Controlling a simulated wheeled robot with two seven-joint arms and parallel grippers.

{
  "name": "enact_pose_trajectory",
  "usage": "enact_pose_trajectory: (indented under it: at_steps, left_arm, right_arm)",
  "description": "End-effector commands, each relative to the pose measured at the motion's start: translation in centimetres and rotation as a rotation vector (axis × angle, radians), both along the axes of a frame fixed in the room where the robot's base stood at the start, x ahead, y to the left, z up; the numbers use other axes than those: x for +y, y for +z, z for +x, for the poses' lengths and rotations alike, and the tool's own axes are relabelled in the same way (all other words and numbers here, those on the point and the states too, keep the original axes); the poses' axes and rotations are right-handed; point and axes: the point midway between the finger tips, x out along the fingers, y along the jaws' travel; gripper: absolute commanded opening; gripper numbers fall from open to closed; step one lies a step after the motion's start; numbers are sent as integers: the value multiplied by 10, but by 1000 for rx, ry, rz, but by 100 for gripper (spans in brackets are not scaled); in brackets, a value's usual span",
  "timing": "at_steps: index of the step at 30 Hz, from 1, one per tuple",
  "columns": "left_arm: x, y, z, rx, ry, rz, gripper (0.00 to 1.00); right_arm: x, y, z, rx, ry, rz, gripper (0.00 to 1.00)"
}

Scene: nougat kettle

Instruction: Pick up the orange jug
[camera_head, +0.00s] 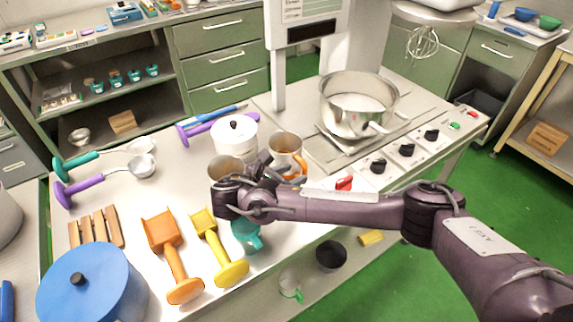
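A metal jug with an orange handle (287,144) stands upright on the pale worktop, left of the large pot. The handle is on its lower right side. My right gripper (268,165) is beside the jug, at its near left, and hides a little of its lower part. The fingers are small and dark here, and I cannot tell whether they are open, shut or touching the jug. My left gripper is not in view.
A metal cup (223,166) stands close behind my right gripper, and a white lidded pot (236,134) is behind it. A teal item (246,238) is partly hidden below my wrist. Orange (167,240) and yellow (212,240) scoops lie nearby. A steel pot (355,105) stands right.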

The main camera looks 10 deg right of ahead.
Motion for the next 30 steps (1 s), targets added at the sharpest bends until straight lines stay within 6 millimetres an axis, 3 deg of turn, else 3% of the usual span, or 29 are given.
enact_pose_trajectory:
  at_steps: [1,11,13,18,27,30]
  left_arm:
    - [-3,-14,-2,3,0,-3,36]
    - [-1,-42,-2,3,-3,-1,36]
    - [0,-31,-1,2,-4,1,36]
    - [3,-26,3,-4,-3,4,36]
    - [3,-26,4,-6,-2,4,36]
    - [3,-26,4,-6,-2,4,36]
  right_arm:
    - [-4,-8,2,-1,0,0,39]
    - [-25,-15,12,-3,-1,-1,39]
    - [-36,-9,15,-1,-4,-4,39]
    - [-53,-19,25,1,-1,-2,39]
    - [-56,-22,28,1,2,1,39]
    - [-56,-22,28,1,1,1,26]
